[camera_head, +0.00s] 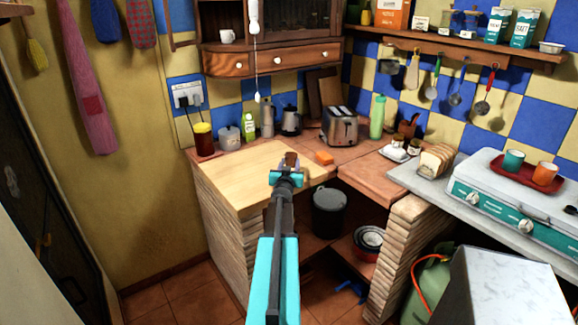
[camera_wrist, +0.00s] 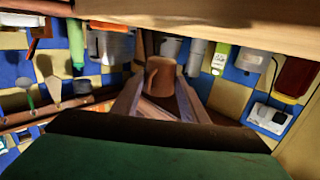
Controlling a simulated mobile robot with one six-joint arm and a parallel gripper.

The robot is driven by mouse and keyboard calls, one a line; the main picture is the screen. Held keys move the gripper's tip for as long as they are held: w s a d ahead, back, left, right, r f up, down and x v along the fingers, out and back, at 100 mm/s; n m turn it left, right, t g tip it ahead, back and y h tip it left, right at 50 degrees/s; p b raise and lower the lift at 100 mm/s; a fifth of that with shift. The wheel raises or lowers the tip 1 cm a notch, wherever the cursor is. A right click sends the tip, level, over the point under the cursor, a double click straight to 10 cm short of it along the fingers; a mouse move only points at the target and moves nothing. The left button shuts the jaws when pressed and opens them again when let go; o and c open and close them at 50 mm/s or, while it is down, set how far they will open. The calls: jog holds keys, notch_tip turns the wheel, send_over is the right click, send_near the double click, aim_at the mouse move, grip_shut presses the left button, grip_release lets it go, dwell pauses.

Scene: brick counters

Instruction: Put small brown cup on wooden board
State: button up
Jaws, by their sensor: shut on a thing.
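The small brown cup (camera_head: 291,158) is at the tip of my gripper (camera_head: 287,172) in the head view. In the wrist view the cup (camera_wrist: 160,74) stands out between the two fingers of my gripper (camera_wrist: 157,98), which is shut on it. The pale wooden board (camera_head: 235,175) lies on the brick counter's left part. In the head view the cup appears at the board's right side, near its edge. I cannot tell whether the cup touches the board or is above it. My gripper hides part of the cup and the board's edge.
A toaster (camera_head: 340,126), a moka pot (camera_head: 290,120), a green bottle (camera_head: 249,126) and a red-brown jar (camera_head: 203,139) stand behind. A pull cord (camera_head: 256,70) hangs above. The board's left and middle are bare.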

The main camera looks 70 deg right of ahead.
aim_at(289, 159)
jog(key=shift+w+x, duration=0.2)
jog(key=shift+x, duration=1)
jog(key=shift+w+x, duration=0.2)
jog(key=shift+x, duration=1)
jog(key=shift+a, duration=0.1)
jog(key=shift+w+d+p, duration=0.1)
jog(key=shift+d+p, duration=0.2)
jog(key=shift+d, duration=0.05)
jog(key=shift+f+b, duration=0.4)
jog(key=shift+f, duration=1.45)
jog(key=shift+f, duration=0.15)
jog(key=o, duration=1.1)
